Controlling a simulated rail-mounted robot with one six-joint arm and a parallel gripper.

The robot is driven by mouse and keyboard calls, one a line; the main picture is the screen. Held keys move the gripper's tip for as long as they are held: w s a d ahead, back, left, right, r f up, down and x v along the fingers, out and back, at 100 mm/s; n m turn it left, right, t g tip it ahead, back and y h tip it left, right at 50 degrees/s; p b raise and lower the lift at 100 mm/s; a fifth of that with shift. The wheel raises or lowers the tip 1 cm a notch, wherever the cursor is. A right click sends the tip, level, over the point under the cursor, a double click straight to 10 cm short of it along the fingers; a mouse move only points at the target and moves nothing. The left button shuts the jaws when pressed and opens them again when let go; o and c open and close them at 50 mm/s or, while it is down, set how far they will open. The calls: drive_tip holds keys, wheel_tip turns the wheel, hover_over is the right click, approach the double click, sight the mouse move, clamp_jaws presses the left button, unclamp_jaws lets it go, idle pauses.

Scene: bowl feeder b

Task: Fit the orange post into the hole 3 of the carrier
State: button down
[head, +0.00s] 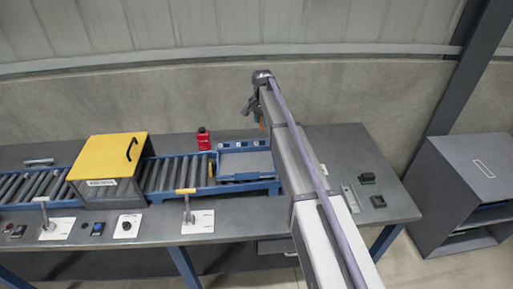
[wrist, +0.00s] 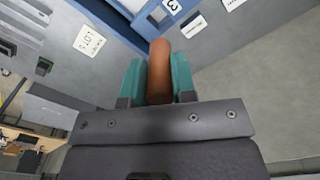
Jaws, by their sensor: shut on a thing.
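The orange post (wrist: 160,72) is a rounded upright-looking peg in the wrist view, clamped between the two teal fingers of my gripper (wrist: 159,84). In the head view my gripper (head: 260,119) is small, raised above the back edge of the bench, with a bit of orange below it. The blue carrier (head: 247,178) sits at the right end of the roller conveyor, with small white number labels along its back. In the wrist view part of the blue carrier (wrist: 150,13) shows at the top, with a label "3" beyond the post. The post is apart from the carrier in the head view; hole 3 is not clearly visible.
A yellow-topped box (head: 108,158) straddles the roller conveyor (head: 170,172). A red bottle (head: 203,138) stands behind the conveyor. Small dark parts (head: 367,178) lie on the bench's right side. A grey cabinet (head: 465,190) stands at far right.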

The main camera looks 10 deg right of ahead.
sight(263, 129)
wheel_tip(263, 129, down, 7)
drive_tip(key=b, duration=0.6)
drive_tip(key=shift+d+b, duration=0.15)
drive_tip(key=shift+b, duration=0.15)
drive_tip(key=shift+d+r, duration=0.1)
drive_tip(key=shift+r, duration=0.05)
wheel_tip(263, 129, down, 4)
drive_tip(key=b, duration=0.3)
drive_tip(key=shift+b, duration=0.4)
drive_tip(key=c, duration=0.9)
unclamp_jaws()
drive_tip(key=shift+r, duration=0.15)
drive_tip(key=shift+c, duration=0.2)
